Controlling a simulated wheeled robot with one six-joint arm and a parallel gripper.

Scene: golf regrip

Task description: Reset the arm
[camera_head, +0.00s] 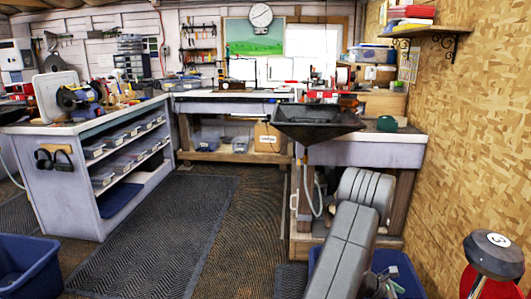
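A grey, rounded, jointed shape (345,245) rises from the bottom edge, right of the middle, and bends over near the right workbench. It looks like part of my own arm, but I cannot be sure. My gripper does not show in the head view, so I cannot see whether it holds anything.
A dark hopper-like basin (315,120) sits at the right workbench (375,152). A blue bin (28,265) is at the lower left. A shelf unit (130,155) stands at the left. Floor mats (160,235) lie in the clear middle aisle. A wood-panel wall (470,140) bounds the right.

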